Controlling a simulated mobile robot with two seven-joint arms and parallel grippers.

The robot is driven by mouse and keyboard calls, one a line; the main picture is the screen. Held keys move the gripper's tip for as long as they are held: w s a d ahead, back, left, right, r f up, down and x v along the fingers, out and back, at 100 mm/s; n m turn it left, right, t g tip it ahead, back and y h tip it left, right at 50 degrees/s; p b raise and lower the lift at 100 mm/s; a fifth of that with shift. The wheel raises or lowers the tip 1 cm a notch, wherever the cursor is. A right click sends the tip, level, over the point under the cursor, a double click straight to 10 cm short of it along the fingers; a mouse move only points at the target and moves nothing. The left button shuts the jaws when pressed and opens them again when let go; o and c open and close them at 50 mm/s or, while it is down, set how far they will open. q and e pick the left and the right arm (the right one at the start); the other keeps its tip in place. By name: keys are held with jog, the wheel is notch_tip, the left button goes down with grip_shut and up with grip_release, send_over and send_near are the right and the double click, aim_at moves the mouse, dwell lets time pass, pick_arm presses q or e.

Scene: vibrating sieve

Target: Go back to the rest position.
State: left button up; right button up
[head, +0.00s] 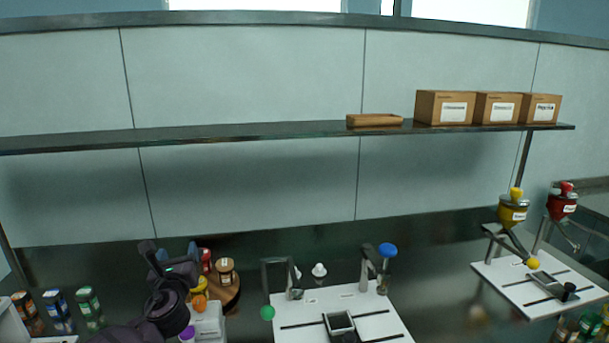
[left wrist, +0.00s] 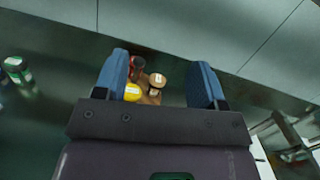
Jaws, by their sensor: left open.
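My left gripper (head: 171,256) is raised at the lower left of the head view, over the left part of the bench. In the left wrist view its two blue fingers (left wrist: 163,85) stand wide apart with nothing between them. Beyond the fingers, a round wooden board (head: 231,291) carries small jars, among them a brown one (head: 225,270) and a red-capped one (head: 206,259). A yellow lid (left wrist: 132,92) shows close to the left finger in the wrist view. My right gripper is in neither view.
A white board (head: 375,327) with metal stands is at the bottom middle. Another white board (head: 520,297) with yellow and red hoppers stands at right. Small cans (head: 55,298) stand at far left. A shelf (head: 250,132) with boxes (head: 445,107) runs along the wall above the bench.

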pick_arm(q)
jog(key=s+d+f+n+g+h+b, duration=0.1)
jog(key=s+d+f+n+h+b, duration=0.25)
jog(key=n, duration=0.65)
jog(key=s+d+f+n+g+h, duration=0.1)
jog(key=s+d+f+n+h, duration=0.25)
jog(key=f+n, duration=0.45)
jog(key=s+a+f+n+g+y+b, duration=0.1)
jog(key=s+f+n, duration=0.5)
jog(key=s+f, duration=0.7)
jog(key=s+a+f+n+g+y+b, duration=0.1)
jog(key=s+a+f+n+g+b, duration=0.3)
jog(key=s+f, duration=0.9)
jog(key=s+n+b, duration=0.1)
jog(key=s+n, duration=0.1)
jog(key=s, duration=0.1)
jog(key=shift+s+a+n+g, duration=0.15)
jog(key=shift+s+n+g, duration=0.1)
jog(key=shift+n+g, duration=0.05)
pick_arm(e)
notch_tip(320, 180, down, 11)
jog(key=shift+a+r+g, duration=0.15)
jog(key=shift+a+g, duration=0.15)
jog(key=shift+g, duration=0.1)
